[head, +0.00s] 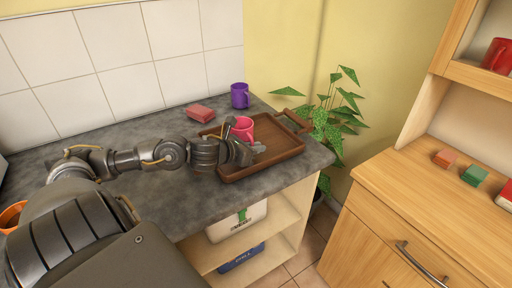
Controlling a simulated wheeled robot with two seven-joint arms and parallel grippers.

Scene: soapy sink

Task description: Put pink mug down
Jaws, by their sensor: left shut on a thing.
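The pink mug (243,128) is at the wooden tray (285,150) on the grey counter, in the tray's left half. It looks upright; I cannot tell whether its base touches the tray, as my gripper hides its lower part. My left gripper (246,146) reaches in from the left and is shut on the pink mug. My right gripper does not show.
A purple mug (240,95) and a red block or sponge (200,114) stand on the counter behind the tray. A plant (335,115) is beyond the counter's right end. A wooden cabinet (420,205) with small blocks stands at right. An orange object (12,216) is at far left.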

